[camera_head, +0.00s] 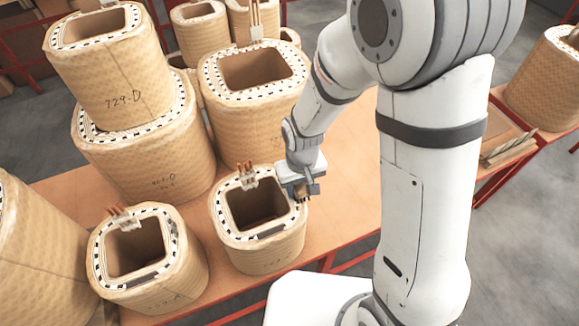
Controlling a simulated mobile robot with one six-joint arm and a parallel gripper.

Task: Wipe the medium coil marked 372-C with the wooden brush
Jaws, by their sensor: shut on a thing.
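My gripper (302,188) is at the right top rim of a medium tan coil (262,251) at the front middle of the table. It is shut on a small brown and dark thing, probably the wooden brush (303,195), mostly hidden by the jaws. The brush's lower end is at or just above the rim; I cannot tell if it touches. The coil stands upright, with a square opening, a dashed black and white rim and copper leads at its back. The writing on its front is too small to read, so I cannot confirm 372-C.
Another medium coil (150,285) stands to the left. A coil marked 729-D (110,85) is stacked on a larger coil (150,160). A large coil (255,95) stands behind. The table (345,190) is clear to the right. A second table holds a wooden tray (512,152).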

